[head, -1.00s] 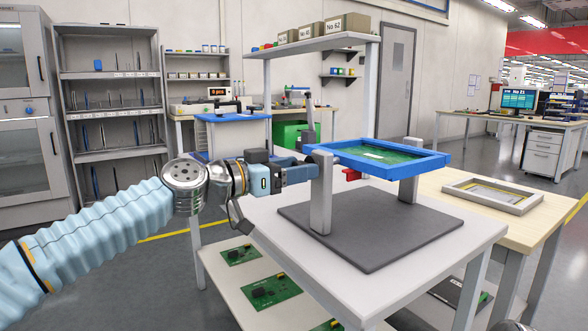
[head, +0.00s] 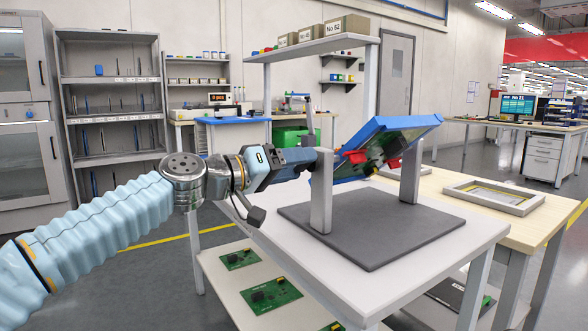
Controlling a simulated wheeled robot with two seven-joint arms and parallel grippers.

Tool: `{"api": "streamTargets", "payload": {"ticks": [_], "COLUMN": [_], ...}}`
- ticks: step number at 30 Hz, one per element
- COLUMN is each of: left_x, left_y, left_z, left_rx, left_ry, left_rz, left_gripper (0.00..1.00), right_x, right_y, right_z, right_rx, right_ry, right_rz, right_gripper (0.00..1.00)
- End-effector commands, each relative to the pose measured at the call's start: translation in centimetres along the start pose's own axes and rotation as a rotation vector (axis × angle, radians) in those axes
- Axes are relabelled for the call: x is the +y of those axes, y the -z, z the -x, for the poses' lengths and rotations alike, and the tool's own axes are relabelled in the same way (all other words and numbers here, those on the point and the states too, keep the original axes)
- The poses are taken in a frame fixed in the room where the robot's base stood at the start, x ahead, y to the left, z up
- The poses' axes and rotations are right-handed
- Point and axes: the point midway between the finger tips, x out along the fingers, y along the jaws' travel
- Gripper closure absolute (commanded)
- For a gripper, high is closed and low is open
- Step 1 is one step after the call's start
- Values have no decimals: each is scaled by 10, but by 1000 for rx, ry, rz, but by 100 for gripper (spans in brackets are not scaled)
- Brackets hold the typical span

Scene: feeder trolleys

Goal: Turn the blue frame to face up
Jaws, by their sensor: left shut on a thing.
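The blue frame (head: 380,127) holds a green circuit board (head: 388,148) and sits between two grey posts (head: 321,190) on a dark grey mat (head: 370,235). It is steeply tilted, its far right edge high and its near left edge low, and the board's side with red and dark parts shows toward me. My left gripper (head: 318,160) is at the frame's left side by the near post, shut on the frame's side; the post partly hides the contact. My right gripper is not in view.
The mat lies on a white trolley (head: 460,236) with green boards (head: 270,295) on its lower shelf. A wooden table (head: 470,180) at the right bears a grey frame (head: 492,197). A raised shelf (head: 310,47) with labelled boxes stands behind the mat.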

Motion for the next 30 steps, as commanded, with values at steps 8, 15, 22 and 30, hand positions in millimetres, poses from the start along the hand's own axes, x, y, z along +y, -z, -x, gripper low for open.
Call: {"api": "streamTargets", "payload": {"ticks": [8,15,22,30], "left_x": [1,1,1,1], "left_y": [0,1,1,2], "left_z": [0,0,0,0], "left_rx": [1,0,1,1], "left_ry": [1,1,1,1], "left_rz": [259,487,706,963], "left_gripper": [91,91,91,91], "right_x": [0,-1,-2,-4], "right_y": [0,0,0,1], "right_z": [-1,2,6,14], "right_rx": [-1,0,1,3], "right_ry": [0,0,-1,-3], "right_rz": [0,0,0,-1], "right_gripper": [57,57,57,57]}}
